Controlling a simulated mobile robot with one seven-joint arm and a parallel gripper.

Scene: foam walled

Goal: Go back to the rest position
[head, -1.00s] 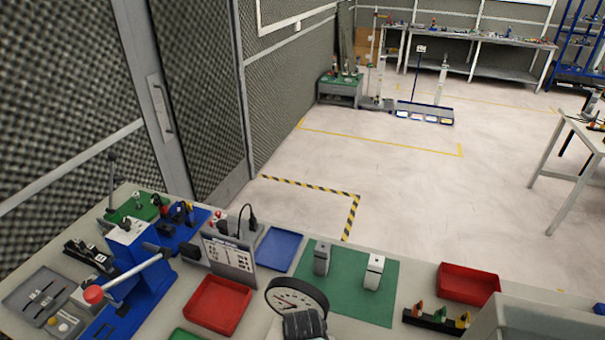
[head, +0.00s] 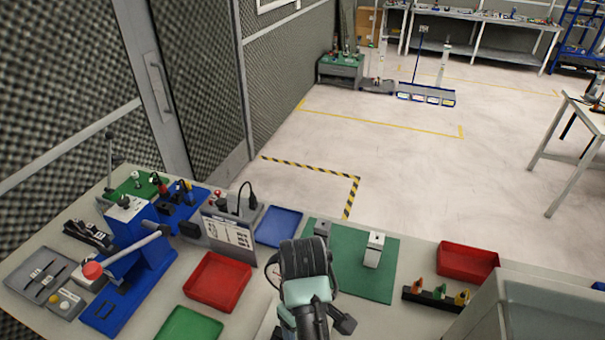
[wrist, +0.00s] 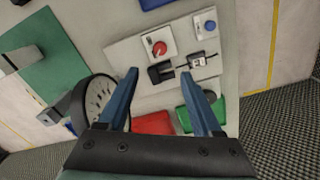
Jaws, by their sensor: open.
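My gripper (wrist: 160,76) shows in the wrist view as two blue fingers, spread apart with nothing held between them. Beyond the fingertips is a pale panel (wrist: 125,52) with a red button (wrist: 160,48), a blue button (wrist: 210,25) and black fittings. In the head view my arm reaches up from the bottom middle over the bench, and its end covers most of a round dial gauge (head: 272,272). The fingertips are hidden there. The gauge also shows in the wrist view (wrist: 97,97), left of the fingers.
A red tray (head: 217,281), a green tray (head: 190,326) and a blue tray (head: 279,227) lie left of my arm. A green mat (head: 365,270) with a white block (head: 374,250) lies right of it. A blue lever press (head: 140,255) stands at left. Open floor lies beyond.

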